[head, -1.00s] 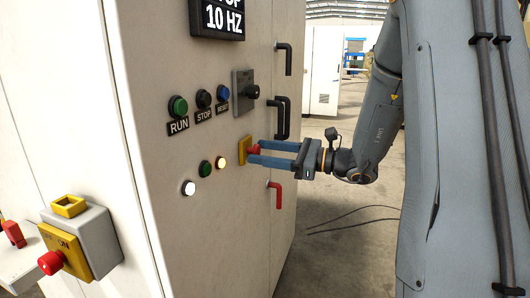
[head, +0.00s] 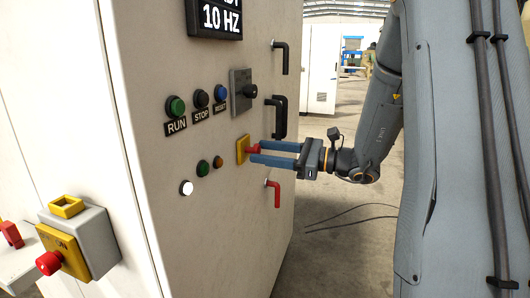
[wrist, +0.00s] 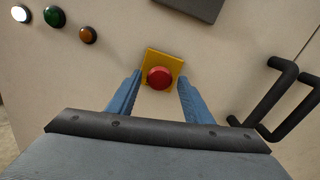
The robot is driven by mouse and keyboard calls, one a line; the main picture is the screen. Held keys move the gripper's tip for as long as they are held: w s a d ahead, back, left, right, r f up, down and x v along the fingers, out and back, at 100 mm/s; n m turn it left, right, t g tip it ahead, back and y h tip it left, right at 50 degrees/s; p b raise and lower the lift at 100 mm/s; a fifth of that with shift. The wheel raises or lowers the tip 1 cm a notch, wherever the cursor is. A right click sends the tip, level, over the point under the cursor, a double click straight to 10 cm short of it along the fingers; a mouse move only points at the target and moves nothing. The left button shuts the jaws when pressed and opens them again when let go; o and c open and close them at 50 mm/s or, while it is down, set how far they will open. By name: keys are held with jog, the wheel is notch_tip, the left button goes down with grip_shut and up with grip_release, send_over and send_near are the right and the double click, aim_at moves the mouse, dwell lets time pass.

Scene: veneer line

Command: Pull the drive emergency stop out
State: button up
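The drive emergency stop (head: 254,149) is a red mushroom button on a yellow square plate (head: 242,150) on the cabinet front. Its head stands out from the plate. In the wrist view the red button (wrist: 159,78) is at the middle, in front of its yellow plate (wrist: 165,57). My gripper (head: 258,151) has its two blue fingers around the button from the right. In the wrist view the fingers of my gripper (wrist: 160,82) are apart, with a gap on each side of the red head. The button's stem is hidden.
Run (head: 175,106), stop (head: 201,99) and reset (head: 220,92) buttons sit above, with a rotary switch (head: 243,92) beside them. White (head: 187,188), green (head: 203,168) and amber (head: 218,162) lamps are to the left. Black handles (head: 279,117) and a red handle (head: 273,192) are on the right.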

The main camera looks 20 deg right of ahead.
dwell(0.3)
jog(key=b+v, duration=0.1)
jog(key=v, duration=0.6)
jog(key=shift+s+d, duration=0.25)
jog(key=s+a+f+n+g+h, duration=0.4)
jog(key=s+a+f+n+g, duration=0.4)
jog(key=s+a+f+g, duration=0.3)
jog(key=s+d+f+n+h, duration=0.1)
jog(key=s+f+n+h, duration=0.1)
jog(key=n, duration=0.3)
jog(key=s+d+f+n+h, duration=0.1)
jog(key=s+f+n+h, duration=0.2)
jog(key=f+n+h, duration=0.1)
jog(key=s+d+f+n+h, duration=0.1)
jog(key=s+f+n+h, duration=0.2)
jog(key=n, duration=0.3)
jog(key=shift+s+t+h, duration=0.1)
jog(key=shift+t+h, duration=0.2)
jog(key=shift+h, duration=0.5)
